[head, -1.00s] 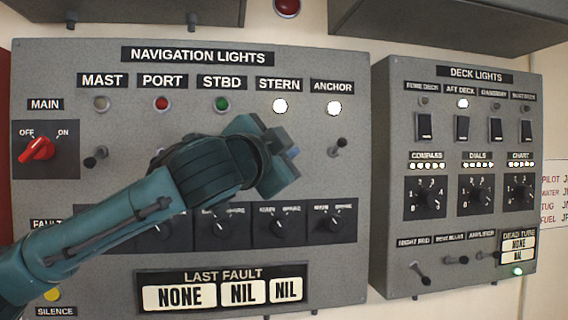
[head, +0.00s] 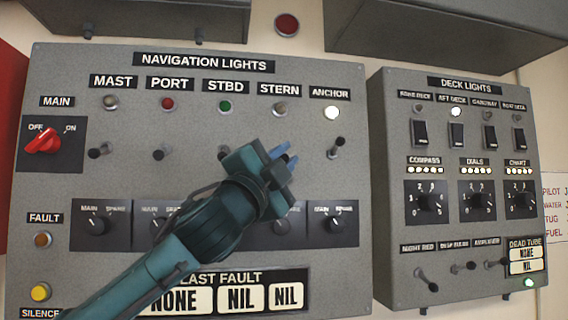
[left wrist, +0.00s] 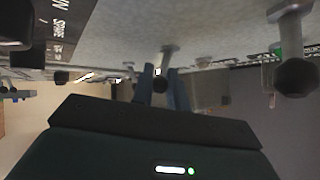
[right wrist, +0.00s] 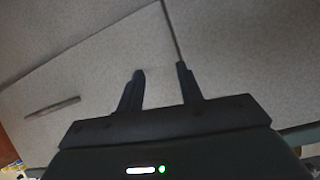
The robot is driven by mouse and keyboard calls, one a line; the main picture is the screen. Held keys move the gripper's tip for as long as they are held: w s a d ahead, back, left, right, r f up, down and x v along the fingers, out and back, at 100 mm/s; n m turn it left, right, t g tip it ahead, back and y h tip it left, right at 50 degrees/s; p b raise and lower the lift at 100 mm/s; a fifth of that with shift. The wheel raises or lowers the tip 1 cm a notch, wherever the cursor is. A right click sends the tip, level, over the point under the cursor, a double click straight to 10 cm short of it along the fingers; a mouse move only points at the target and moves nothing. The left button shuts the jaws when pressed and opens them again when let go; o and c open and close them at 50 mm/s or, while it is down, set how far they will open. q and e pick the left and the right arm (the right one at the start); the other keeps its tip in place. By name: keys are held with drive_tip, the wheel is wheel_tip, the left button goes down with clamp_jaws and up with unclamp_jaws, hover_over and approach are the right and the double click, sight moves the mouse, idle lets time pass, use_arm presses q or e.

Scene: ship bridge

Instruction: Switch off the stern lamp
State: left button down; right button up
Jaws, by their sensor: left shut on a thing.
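The STERN indicator lamp (head: 280,109) on the NAVIGATION LIGHTS panel (head: 70,75) is grey and unlit. My left gripper (head: 283,157) is at the switch position below the STERN label (head: 279,89), and hides the stern switch in the head view. In the left wrist view the stern switch knob (left wrist: 160,83) shows between the fingers of my left gripper (left wrist: 160,90), which is shut on it. My right gripper (right wrist: 160,88) shows only in the right wrist view, with its fingers apart and nothing between them, before a plain grey surface.
The ANCHOR lamp (head: 331,112) is lit, and its switch (head: 336,147) points up just right of my left gripper. The PORT switch (head: 159,153) stands to the left. Rotary knobs sit below. The DECK LIGHTS panel (head: 388,200) is at the right.

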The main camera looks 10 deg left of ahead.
idle(0.3)
use_arm(q)
drive_tip(key=c, duration=1.5)
unclamp_jaws()
drive_tip(key=shift+o, duration=0.2)
drive_tip(key=shift+s+a+f, duration=0.1)
drive_tip(key=shift+s+f, duration=0.15)
drive_tip(key=shift+s, duration=0.05)
drive_tip(key=b+v, duration=0.3)
drive_tip(key=v, duration=0.9)
use_arm(e)
drive_tip(key=shift+d+f+m+t, duration=0.1)
drive_tip(key=shift+f+m+t, duration=0.2)
drive_tip(key=shift+f, duration=0.1)
use_arm(q)
drive_tip(key=shift+s, duration=0.15)
use_arm(e)
drive_tip(key=shift+s, duration=0.1)
